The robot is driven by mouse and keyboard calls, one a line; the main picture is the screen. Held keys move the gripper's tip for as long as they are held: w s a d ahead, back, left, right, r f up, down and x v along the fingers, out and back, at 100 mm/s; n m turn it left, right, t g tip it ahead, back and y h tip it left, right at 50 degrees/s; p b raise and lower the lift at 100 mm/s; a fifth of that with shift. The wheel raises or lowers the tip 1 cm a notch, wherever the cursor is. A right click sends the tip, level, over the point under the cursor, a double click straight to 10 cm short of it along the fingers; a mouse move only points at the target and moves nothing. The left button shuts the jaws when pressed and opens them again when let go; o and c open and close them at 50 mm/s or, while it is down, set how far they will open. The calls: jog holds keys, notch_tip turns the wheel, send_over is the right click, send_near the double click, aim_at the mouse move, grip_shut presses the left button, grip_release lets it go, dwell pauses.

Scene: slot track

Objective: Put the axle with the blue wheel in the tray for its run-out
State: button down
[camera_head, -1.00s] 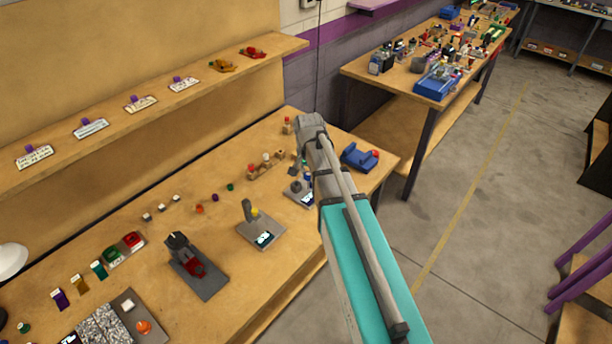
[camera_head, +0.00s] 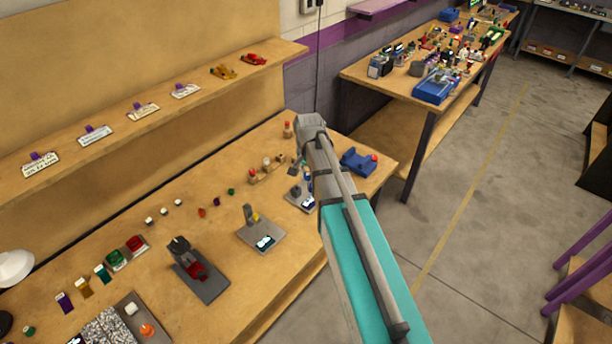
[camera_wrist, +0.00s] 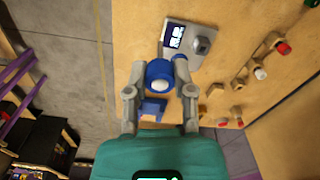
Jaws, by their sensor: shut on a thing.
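My gripper (camera_wrist: 166,72) is shut on the blue wheel (camera_wrist: 158,70) in the wrist view, with a pale round hub facing the camera. The rest of its axle is hard to make out. In the head view my arm hides most of the gripper. A grey plate with a lit display and a grey block (camera_wrist: 203,44) lies just beyond the wheel; it also shows beside my arm in the head view (camera_head: 297,201). A blue block-like holder (camera_head: 355,163) with a red piece sits near the bench's right end. I cannot tell which thing is the tray.
Small wooden stands with coloured tops (camera_head: 267,165) are behind the grey plate. Another grey plate with a post and display (camera_head: 262,237) and a dark fixture with a red part (camera_head: 198,272) stand to the left. A shelf (camera_head: 140,115) runs along the wall.

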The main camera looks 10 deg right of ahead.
dwell(0.3)
jog(key=shift+f+b, duration=1.2)
jog(key=shift+a+r, duration=0.1)
jog(key=shift+a, duration=0.05)
